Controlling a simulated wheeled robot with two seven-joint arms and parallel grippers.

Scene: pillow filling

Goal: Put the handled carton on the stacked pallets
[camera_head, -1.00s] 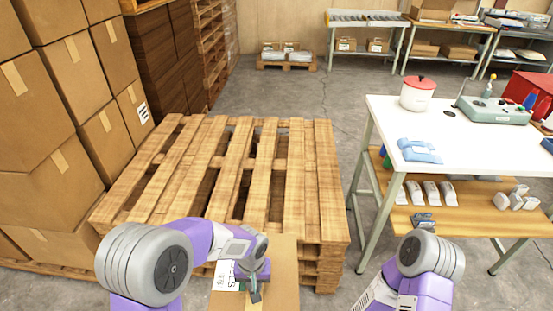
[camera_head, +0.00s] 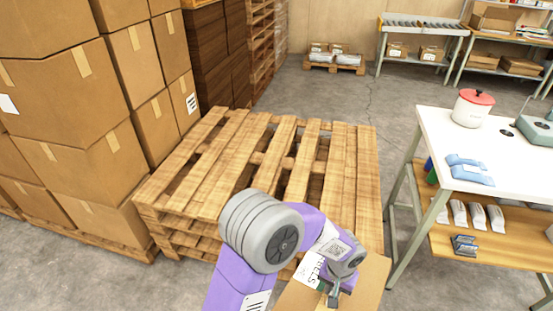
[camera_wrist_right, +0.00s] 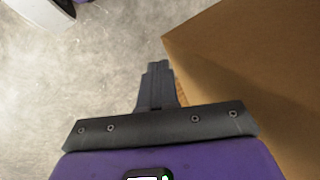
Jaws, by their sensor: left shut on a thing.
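The handled carton (camera_head: 366,284) is a brown box with a white printed label, at the bottom of the head view, in front of the near right corner of the stacked pallets. My left gripper (camera_head: 334,298) is shut on the carton at its top; its fingertips partly hide the grip. The stacked pallets (camera_head: 345,170) are light wooden slats with a bare top, in the middle of the head view. In the right wrist view, my right gripper (camera_wrist_right: 157,72) has its fingers together, beside a brown carton wall (camera_wrist_right: 245,70). I cannot tell whether they touch it.
Tall stacks of brown boxes (camera_head: 75,100) stand left of the pallets. A white-topped workbench (camera_head: 450,150) with a red-lidded pot (camera_head: 472,110) stands at right. Grey floor (camera_head: 395,95) is clear behind the pallets and between them and the bench.

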